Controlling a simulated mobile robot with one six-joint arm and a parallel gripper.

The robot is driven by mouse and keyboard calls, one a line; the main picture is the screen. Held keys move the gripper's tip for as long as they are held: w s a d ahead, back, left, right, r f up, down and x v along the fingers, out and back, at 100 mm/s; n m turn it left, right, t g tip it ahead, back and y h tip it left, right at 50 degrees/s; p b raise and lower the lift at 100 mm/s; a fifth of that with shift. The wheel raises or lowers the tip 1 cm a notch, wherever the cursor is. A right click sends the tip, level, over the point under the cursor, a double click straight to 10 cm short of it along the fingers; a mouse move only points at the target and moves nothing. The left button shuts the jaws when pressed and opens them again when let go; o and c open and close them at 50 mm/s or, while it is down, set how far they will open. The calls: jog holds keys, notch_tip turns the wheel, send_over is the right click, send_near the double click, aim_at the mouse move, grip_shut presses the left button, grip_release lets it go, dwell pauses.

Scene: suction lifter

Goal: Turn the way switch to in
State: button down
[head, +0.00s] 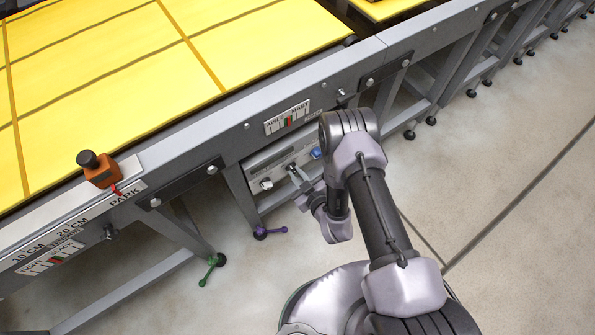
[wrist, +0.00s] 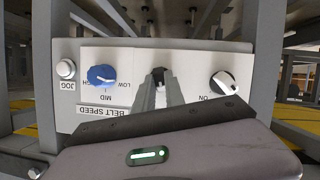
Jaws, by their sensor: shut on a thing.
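The control panel (wrist: 135,60) fills the middle of the wrist view, with its lettering upside down. My gripper (wrist: 160,90) is shut on a small black switch (wrist: 158,73) between the blue belt speed knob and the knob marked ON. This seems to be the way switch, but no label for it can be read, and its setting cannot be told. In the head view my gripper (head: 297,176) reaches the panel (head: 290,159) under the conveyor edge.
Beside the held switch are the blue belt speed knob (wrist: 102,75), the ON knob (wrist: 223,84) and the white jog button (wrist: 66,69). Grey frame legs (head: 241,198) stand close by. An orange box with a black button (head: 101,171) sits above. The floor to the right is open.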

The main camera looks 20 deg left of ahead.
jog(key=n+t+h+p, duration=0.1)
jog(key=n+t+p, duration=0.1)
jog(key=n, duration=0.2)
jog(key=shift+s+a+f, duration=0.1)
jog(key=shift+s, duration=0.05)
jog(key=shift+t+p, duration=0.3)
dwell(0.3)
jog(key=c, duration=1.4)
grip_release()
